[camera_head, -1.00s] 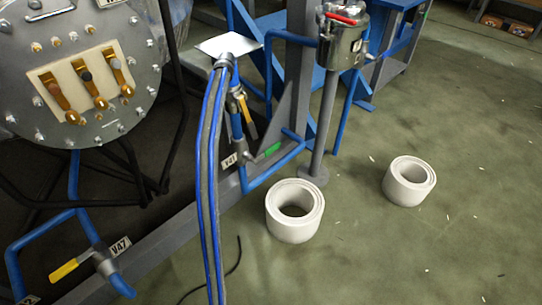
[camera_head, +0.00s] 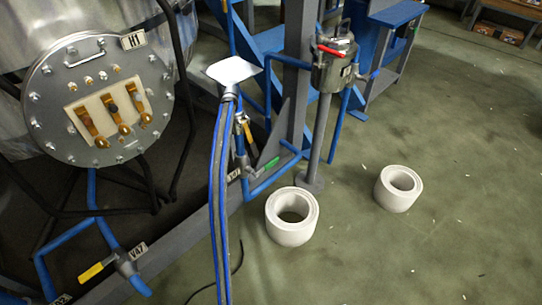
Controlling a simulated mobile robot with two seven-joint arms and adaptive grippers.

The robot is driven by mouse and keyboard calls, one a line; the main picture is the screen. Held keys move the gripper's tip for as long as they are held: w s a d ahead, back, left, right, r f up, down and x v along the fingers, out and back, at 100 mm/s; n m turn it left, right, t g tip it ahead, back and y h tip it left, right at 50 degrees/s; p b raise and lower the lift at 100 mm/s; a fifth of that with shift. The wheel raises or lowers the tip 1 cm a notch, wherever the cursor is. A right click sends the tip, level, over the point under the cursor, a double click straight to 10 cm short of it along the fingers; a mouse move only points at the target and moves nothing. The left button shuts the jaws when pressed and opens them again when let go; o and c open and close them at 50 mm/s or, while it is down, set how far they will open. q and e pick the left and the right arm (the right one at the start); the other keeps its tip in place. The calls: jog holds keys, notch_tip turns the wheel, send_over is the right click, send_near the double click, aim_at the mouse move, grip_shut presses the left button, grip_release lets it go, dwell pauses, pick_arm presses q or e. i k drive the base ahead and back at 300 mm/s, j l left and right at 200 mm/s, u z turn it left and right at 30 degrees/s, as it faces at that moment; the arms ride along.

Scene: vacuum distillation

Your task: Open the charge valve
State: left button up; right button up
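No part in view is marked as the charge valve, so I cannot tell which one it is. A second valve with a yellowish handle (camera_head: 248,131) sits on upright blue pipe near the centre, partly behind cables. A green handle (camera_head: 268,164) shows below it, near another tag. A red handle (camera_head: 331,50) lies across the small metal vessel (camera_head: 335,72) on a post. Neither of my grippers is in view.
A large tank with a bolted round flange (camera_head: 60,110) fills the upper left. Two white rings (camera_head: 291,232) (camera_head: 398,198) stand on the floor. The green floor at right is mostly clear.

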aim_at(276, 160)
jog(key=l+u, duration=0.1)
jog(key=u, duration=0.25)
jog(key=l+u, duration=0.1)
jog(key=u, duration=0.25)
jog(key=l+u, duration=0.15)
jog(key=u, duration=0.2)
jog(key=l+u, duration=0.35)
jog(key=l, duration=0.15)
jog(key=k+l+u, duration=0.15)
jog(key=l+u, duration=0.2)
jog(key=l, duration=0.15)
jog(key=k+l+u, duration=0.1)
jog(key=l, duration=0.25)
jog(key=k+l+u, duration=0.1)
jog(key=l, duration=0.25)
jog(key=k+l+u, duration=0.1)
jog(key=k+l, duration=0.2)
jog(key=l, duration=0.2)
jog(key=k+l, duration=0.2)
jog(key=l, duration=0.2)
jog(key=k+l, duration=0.15)
jog(key=l, duration=0.25)
jog(key=i+l, duration=0.15)
jog(key=l, duration=0.15)
jog(key=i+l, duration=0.15)
jog(key=l, duration=0.15)
